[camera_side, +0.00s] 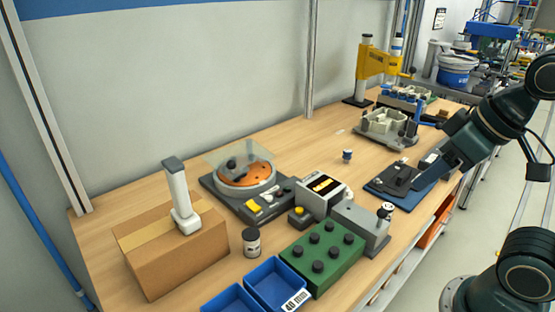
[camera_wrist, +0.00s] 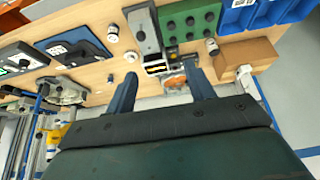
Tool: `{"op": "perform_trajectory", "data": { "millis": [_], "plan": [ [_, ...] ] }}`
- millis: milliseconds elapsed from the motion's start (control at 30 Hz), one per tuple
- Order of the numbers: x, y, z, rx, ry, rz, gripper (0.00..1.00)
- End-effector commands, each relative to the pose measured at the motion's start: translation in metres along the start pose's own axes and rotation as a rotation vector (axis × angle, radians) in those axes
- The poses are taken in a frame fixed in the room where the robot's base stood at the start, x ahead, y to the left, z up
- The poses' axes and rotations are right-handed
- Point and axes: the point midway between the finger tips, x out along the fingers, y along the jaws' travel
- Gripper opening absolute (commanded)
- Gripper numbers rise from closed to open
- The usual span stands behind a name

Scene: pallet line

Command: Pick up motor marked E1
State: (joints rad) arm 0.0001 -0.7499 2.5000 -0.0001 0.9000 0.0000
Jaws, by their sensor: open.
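No marking E1 is readable in either view, so I cannot tell which thing is that motor. One small blue-and-white cylinder (camera_side: 347,155) stands alone on the bench. Another small pale-and-dark cylinder (camera_side: 387,208) is by the right end of a grey box (camera_side: 360,228). A small round white part (camera_wrist: 131,57) lies just beyond the left finger.
A green block (camera_side: 322,255) with black knobs, blue bins (camera_side: 275,283) and a cardboard box (camera_side: 175,250) fill the front. A round orange feeder (camera_side: 245,175) stands behind. The dark blue tray (camera_side: 382,189) holds a black device. Bare wood lies around the lone cylinder.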

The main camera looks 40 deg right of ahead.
Motion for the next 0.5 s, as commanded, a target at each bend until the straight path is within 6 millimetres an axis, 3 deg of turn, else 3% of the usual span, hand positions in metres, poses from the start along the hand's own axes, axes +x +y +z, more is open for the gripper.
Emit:
{"op": "perform_trajectory", "data": {
  "millis": [267,500],
  "plan": [
    [0.004,0.004,-0.006,0.084,-0.026,0.012,0.54],
    [0.021,0.021,-0.024,0.363,-0.101,0.057,0.54]
  ]
}}
